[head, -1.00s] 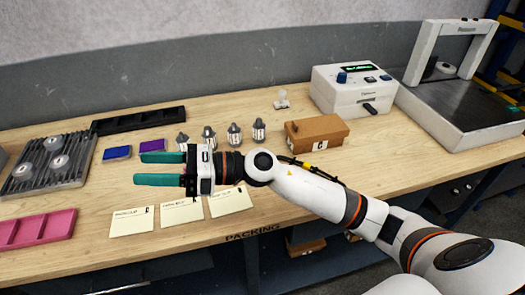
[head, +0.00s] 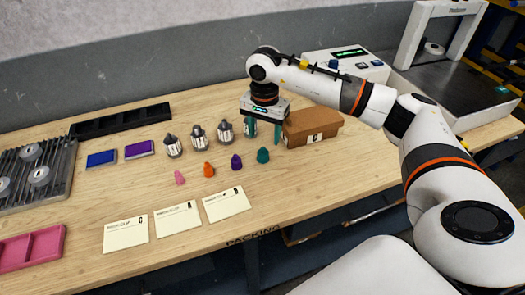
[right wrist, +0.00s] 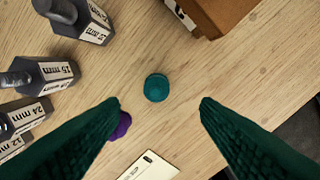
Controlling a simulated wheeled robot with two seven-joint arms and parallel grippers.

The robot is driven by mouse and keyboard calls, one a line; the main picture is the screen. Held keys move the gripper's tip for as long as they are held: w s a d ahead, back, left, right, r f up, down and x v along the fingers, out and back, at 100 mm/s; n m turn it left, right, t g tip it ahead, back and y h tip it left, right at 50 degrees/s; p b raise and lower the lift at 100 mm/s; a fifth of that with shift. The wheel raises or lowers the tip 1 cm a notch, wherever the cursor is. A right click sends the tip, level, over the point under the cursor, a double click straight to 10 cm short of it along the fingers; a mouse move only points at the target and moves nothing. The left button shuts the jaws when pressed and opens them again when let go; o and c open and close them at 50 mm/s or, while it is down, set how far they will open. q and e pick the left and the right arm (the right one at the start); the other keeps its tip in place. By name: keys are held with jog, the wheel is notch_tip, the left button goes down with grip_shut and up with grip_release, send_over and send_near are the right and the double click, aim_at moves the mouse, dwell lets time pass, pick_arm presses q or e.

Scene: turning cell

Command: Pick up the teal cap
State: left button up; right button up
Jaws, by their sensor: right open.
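The small teal cap (head: 262,155) stands on the wooden table at the right end of a row with a purple cap (head: 236,162), an orange cap (head: 209,169) and a pink cap (head: 180,177). My right gripper (head: 264,132) points down with its teal fingers apart, just behind the teal cap and above the table. In the right wrist view the teal cap (right wrist: 156,87) shows from above, slightly beyond the fingertips (right wrist: 160,103) and between their lines, with nothing gripped. The left finger partly covers the purple cap there. My left gripper is out of view.
Paper cards (head: 178,219) lie in front. Bare table lies right of the cap.

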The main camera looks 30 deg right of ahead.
aim_at(263, 148)
jog(key=shift+f, duration=0.9)
jog(key=f+p, duration=0.1)
jog(key=f, duration=0.1)
jog(key=f+p, duration=0.1)
jog(key=f, duration=0.2)
jog(key=shift+w, duration=0.2)
jog(key=shift+f, duration=0.25)
jog(key=c, duration=1.1)
